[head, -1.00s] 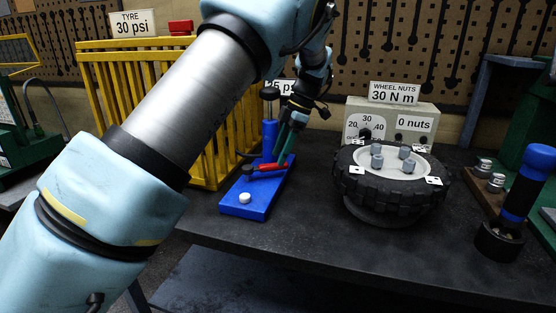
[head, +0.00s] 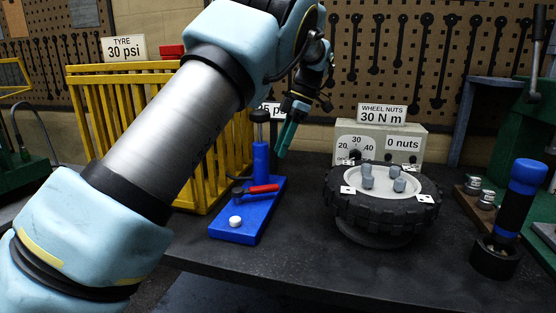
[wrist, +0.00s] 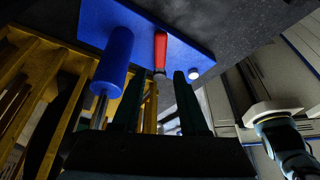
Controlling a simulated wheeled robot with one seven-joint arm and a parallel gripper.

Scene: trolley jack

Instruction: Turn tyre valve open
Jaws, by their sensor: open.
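The red lever (head: 263,189), which I take as the tyre valve handle, sits on a black hub on the blue pump base (head: 252,222). It lies roughly crosswise and points right. In the wrist view the red lever (wrist: 160,50) shows beyond and between my fingertips, lengthwise to the picture. My gripper (head: 283,148) has green fingers and hangs above and behind the lever, apart from it. In the wrist view my gripper (wrist: 157,90) is open with nothing between the fingers. The blue pump cylinder (wrist: 114,58) stands to the left of the fingers there.
A white knob (head: 235,221) is on the base's near end. A tyre with nuts (head: 383,205) and a gauge box (head: 407,145) stand to the right. A yellow rack (head: 115,130) is behind left. A "TYRE 30 psi" sign (head: 124,47) stands above; another psi sign is partly hidden.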

